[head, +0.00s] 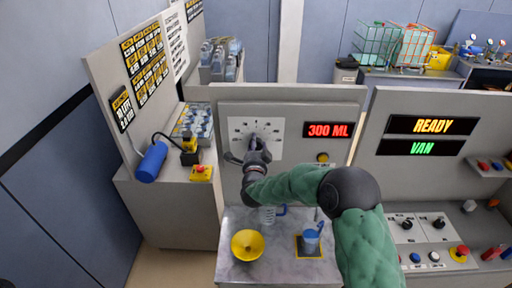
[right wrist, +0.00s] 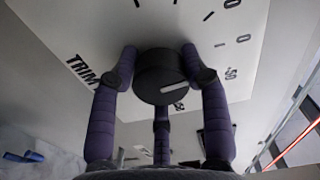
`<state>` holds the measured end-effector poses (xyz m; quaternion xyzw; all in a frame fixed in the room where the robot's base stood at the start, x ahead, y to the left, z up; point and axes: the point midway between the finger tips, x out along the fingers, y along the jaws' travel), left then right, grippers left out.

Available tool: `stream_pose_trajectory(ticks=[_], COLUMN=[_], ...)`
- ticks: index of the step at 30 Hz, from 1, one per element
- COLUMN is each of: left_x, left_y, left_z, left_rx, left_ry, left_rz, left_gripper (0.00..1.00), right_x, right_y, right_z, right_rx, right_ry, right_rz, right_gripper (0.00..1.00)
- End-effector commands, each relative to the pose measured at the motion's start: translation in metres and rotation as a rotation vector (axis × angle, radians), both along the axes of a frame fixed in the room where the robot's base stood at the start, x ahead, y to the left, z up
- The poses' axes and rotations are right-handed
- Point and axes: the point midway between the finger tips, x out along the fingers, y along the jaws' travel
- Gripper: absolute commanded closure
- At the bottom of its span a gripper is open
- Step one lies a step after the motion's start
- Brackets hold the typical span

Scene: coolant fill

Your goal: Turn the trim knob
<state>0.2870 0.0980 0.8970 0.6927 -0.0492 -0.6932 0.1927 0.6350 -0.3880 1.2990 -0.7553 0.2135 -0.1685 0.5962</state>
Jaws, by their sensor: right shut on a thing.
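The trim knob (right wrist: 160,78) is a dark round knob with a light pointer mark, on a white dial plate (right wrist: 215,20) lettered TRIM. In the right wrist view my right gripper (right wrist: 162,75) is shut on the knob, with purple fingers on both sides and one below. In the head view my right gripper (head: 256,146) reaches the white dial plate (head: 277,132) and hides most of the knob. My left gripper is not in view.
A red 300 ML display (head: 328,130) is right of the dial. A blue cylinder (head: 151,162) is at left. READY and VAN displays (head: 433,125) are at right.

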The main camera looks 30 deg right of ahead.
Motion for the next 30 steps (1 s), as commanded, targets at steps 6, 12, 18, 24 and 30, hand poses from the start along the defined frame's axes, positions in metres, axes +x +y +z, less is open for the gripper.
stream_pose_trajectory(ticks=[6, 12, 18, 24, 30], left_x=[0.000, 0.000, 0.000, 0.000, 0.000], left_y=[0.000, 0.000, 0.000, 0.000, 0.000], left_z=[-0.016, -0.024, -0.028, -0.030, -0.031], left_rx=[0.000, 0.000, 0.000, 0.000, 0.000], left_ry=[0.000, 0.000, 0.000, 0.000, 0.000], left_rz=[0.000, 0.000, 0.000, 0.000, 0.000], left_gripper=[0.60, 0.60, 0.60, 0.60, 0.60], right_x=[0.001, 0.000, 0.000, 0.000, 0.000], right_y=[0.001, 0.001, 0.001, 0.002, 0.002], right_z=[-0.003, -0.003, -0.003, -0.003, -0.003], right_rx=[-0.121, -0.236, -0.323, -0.368, -0.380], right_ry=[0.074, 0.145, 0.200, 0.229, 0.238], right_rz=[0.004, 0.003, 0.005, 0.007, 0.007], right_gripper=[0.86, 0.86, 0.87, 0.87, 0.87])
